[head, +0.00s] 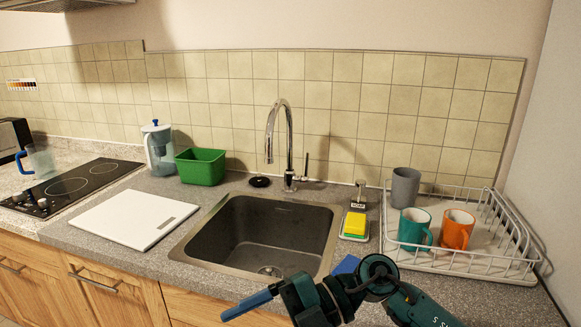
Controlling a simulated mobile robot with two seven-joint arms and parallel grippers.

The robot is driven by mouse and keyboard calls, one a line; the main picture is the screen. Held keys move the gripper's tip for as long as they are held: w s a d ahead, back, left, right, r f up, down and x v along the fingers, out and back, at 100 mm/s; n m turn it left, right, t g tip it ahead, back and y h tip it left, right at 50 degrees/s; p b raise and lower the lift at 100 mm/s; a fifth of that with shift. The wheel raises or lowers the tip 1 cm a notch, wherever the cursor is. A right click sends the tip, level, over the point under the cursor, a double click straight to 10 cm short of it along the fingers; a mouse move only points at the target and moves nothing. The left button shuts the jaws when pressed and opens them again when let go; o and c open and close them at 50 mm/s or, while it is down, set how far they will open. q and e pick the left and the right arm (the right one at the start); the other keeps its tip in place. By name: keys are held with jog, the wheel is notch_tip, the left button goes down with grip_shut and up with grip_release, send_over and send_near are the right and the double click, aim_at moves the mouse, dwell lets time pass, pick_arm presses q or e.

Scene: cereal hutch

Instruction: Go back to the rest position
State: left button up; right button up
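My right gripper (230,315) is at the bottom middle of the head view, in front of the sink's front edge, on an arm that comes in from the lower right. Its blue finger points left and slightly down. I see nothing held at the tip. My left gripper is not in view.
The sink (225,255) is empty. A white board (135,218) lies left of it, near a green tub (201,167). At right, a dish rack (465,263) bears a grey cup (405,187), a teal mug (413,229) and an orange mug (456,229).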

jog(key=w+d+f+m+t+y, duration=0.1)
jog(key=w+d+m+t, duration=0.25)
jog(key=m+t, duration=0.7)
jog(key=w+d+f+m+t+y, duration=0.15)
jog(key=d+m+t, duration=0.25)
jog(key=m+t, duration=0.65)
jog(key=d+f+m+h, duration=0.6)
jog(key=f+h, duration=0.3)
jog(key=f, duration=0.2)
jog(key=s+d+f+m+g+h, duration=0.1)
jog(key=s+d+f+g+h, duration=0.1)
jog(key=s+f, duration=0.3)
jog(key=s+d+f+m+g+h, duration=0.1)
jog(key=s+d+f+g+h, duration=0.1)
jog(key=s+f, duration=0.4)
jog(key=shift+s+d+f+m+g+p, duration=0.3)
jog(key=shift+d+f+m+g, duration=0.15)
jog(key=shift+d+f, duration=0.35)
